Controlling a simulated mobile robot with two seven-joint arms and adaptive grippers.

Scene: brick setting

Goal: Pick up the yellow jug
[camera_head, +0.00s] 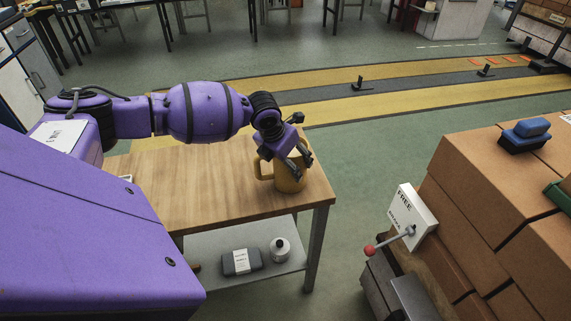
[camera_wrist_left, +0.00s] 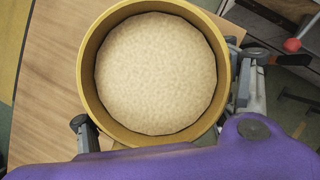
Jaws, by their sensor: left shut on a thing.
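The yellow jug (camera_head: 289,178) is at the right end of the wooden table (camera_head: 190,183), with its handle toward the left. My left gripper (camera_head: 284,160) reaches down to it from above and is shut on it, with fingers at its sides. In the left wrist view the jug's round rim (camera_wrist_left: 88,75) fills the middle, and a pale, speckled round surface shows inside it. Gripper fingers show at the jug's lower left and right there. I cannot tell whether the jug's base touches the table. My right gripper is not in view.
A shelf (camera_head: 215,268) under the table holds a dark case (camera_head: 241,262) and a white roll-like item (camera_head: 280,249). Stacked brown boxes (camera_head: 480,200) stand at the right, with a blue-and-black brush-like item (camera_head: 525,135) on top. Green floor (camera_head: 375,150) lies open between.

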